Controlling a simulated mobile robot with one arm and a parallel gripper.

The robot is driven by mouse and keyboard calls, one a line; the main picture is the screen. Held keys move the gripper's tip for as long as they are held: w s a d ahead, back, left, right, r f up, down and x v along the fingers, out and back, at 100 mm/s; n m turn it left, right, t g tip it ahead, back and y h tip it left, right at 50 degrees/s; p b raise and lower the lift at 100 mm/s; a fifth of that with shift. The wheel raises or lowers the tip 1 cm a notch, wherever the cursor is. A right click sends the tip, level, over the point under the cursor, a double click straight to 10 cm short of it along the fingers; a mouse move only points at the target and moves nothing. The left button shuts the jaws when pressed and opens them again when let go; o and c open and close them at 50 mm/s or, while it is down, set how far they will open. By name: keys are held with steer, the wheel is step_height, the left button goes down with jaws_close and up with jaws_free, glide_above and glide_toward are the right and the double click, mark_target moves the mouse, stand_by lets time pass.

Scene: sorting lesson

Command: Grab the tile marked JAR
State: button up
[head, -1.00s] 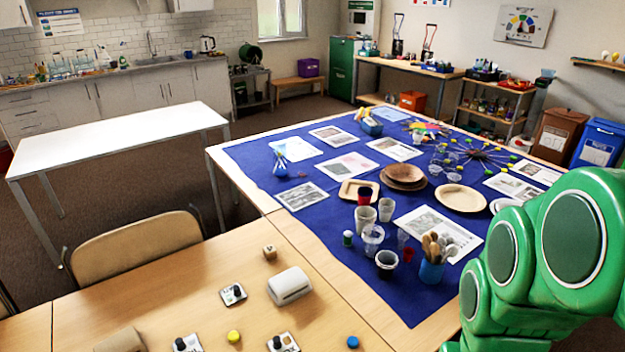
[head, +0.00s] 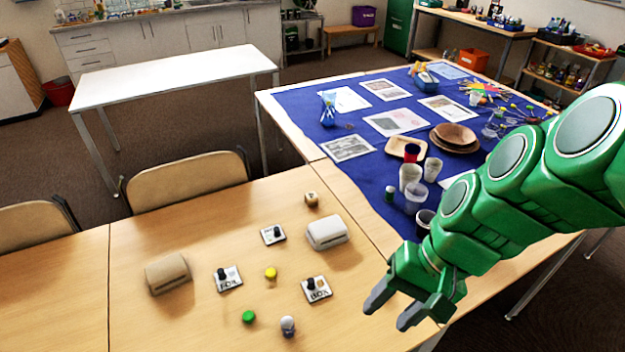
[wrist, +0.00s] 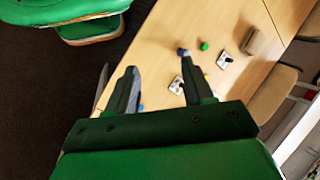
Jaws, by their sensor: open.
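Three small tiles with dark knobs lie on the wooden table. The front right tile (head: 316,289) seems to read BOX. The left tile (head: 227,279) has lettering that I cannot read surely, and the back tile (head: 273,235) is too small to read. I cannot tell which is marked JAR. My gripper (head: 392,308) is open and empty above the table, to the right of the front right tile. In the wrist view, my fingers (wrist: 158,68) are apart, with one tile (wrist: 177,86) near the right finger and another tile (wrist: 225,61) farther off.
Cups and bowls crowd the blue cloth (head: 300,115).

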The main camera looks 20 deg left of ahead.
steer(key=w+a+r+m+g+y, duration=0.1)
steer(key=w+a+y, duration=0.25)
steer(key=a, duration=0.45)
steer(key=w+a+r+m+y, duration=0.1)
steer(key=w+a+y, duration=0.25)
steer(key=a, duration=0.55)
steer(key=m+t+y, duration=0.3)
steer(key=m+t, duration=0.4)
steer(key=m, duration=1)
glide_above(278, 229)
steer(key=s+d, duration=0.3)
steer(key=d, duration=0.2)
step_height(278, 229, down, 22)
steer(key=f+m, duration=0.1)
steer(key=f, duration=0.2)
steer(key=w+f+m+h, duration=0.1)
steer(key=f, duration=0.2)
steer(key=d+f+m+t, duration=0.1)
steer(key=f, duration=0.2)
steer(key=shift+w+d+f+h, duration=0.1)
steer(key=shift+w+h, duration=0.2)
steer(key=shift+h, duration=0.1)
steer(key=shift+f, duration=0.2)
steer(key=shift+x, duration=1.3)
steer(key=a+f, duration=0.1)
steer(key=a, duration=0.2)
steer(key=shift+f, duration=0.4)
steer(key=shift+w+a+f, duration=0.15)
steer(key=shift+w+a, duration=0.25)
steer(key=shift+a, duration=0.35)
